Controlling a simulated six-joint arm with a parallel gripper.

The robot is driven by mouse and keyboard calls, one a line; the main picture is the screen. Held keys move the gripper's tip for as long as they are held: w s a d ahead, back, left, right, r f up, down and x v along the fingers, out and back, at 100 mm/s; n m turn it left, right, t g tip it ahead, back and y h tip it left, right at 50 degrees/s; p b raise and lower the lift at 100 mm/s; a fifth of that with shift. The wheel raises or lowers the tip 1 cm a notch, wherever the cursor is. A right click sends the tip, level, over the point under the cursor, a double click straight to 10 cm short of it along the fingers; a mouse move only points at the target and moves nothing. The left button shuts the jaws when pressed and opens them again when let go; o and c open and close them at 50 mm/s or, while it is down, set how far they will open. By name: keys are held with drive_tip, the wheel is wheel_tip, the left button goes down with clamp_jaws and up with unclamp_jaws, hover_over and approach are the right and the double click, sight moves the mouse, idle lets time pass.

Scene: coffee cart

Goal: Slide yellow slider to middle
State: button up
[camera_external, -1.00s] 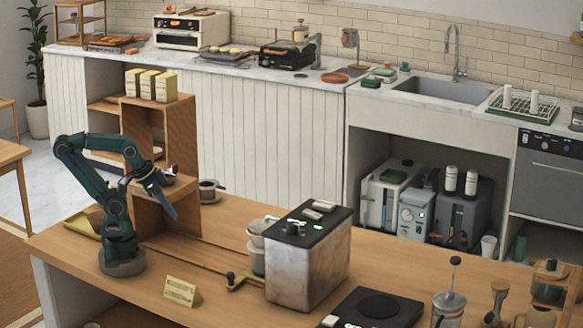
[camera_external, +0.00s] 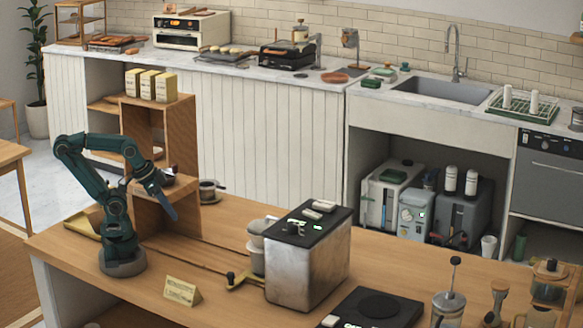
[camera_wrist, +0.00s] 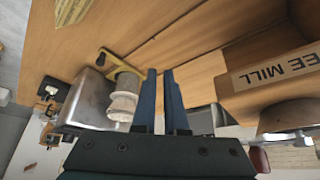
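The yellow slider (camera_external: 243,283) sits on the wooden counter at the right end of a dark slot, beside the metal machine. It has a dark knob. In the wrist view the yellow slider (camera_wrist: 112,60) lies at the upper left, beside the stacked cups. My gripper (camera_external: 173,214) points down in front of the wooden shelf, well to the left of the slider. In the wrist view my gripper (camera_wrist: 161,70) shows two blue fingers with a narrow empty gap between them. Nothing is held.
The metal machine (camera_external: 308,262) and pale stacked cups (camera_external: 256,245) stand close to the slider. A wooden shelf (camera_external: 178,140) rises behind my gripper. A small yellow sign (camera_external: 181,291) stands at the counter's front. The counter between gripper and slider looks clear.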

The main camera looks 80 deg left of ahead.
drive_tip(key=o, duration=0.5)
drive_tip(key=shift+s, duration=0.1)
drive_tip(key=shift+o, duration=0.3)
drive_tip(key=shift+n, duration=0.7)
drive_tip(key=w+r, duration=0.3)
drive_tip(key=shift+d+r, duration=0.3)
drive_tip(key=shift+r, duration=0.05)
drive_tip(key=g, duration=0.4)
hover_over(231, 273)
drive_tip(key=w+a, duration=0.1)
drive_tip(key=a, duration=0.1)
wheel_tip(231, 273, down, 8)
drive_tip(key=shift+m+g, duration=0.7)
drive_tip(key=shift+g, duration=0.1)
drive_tip(key=f, duration=0.2)
drive_tip(key=d+f, duration=0.1)
drive_tip(key=f, duration=0.2)
drive_tip(key=s+d+f, duration=0.1)
drive_tip(key=f, duration=0.2)
drive_tip(key=shift+s, duration=0.1)
drive_tip(key=shift+f, duration=0.6)
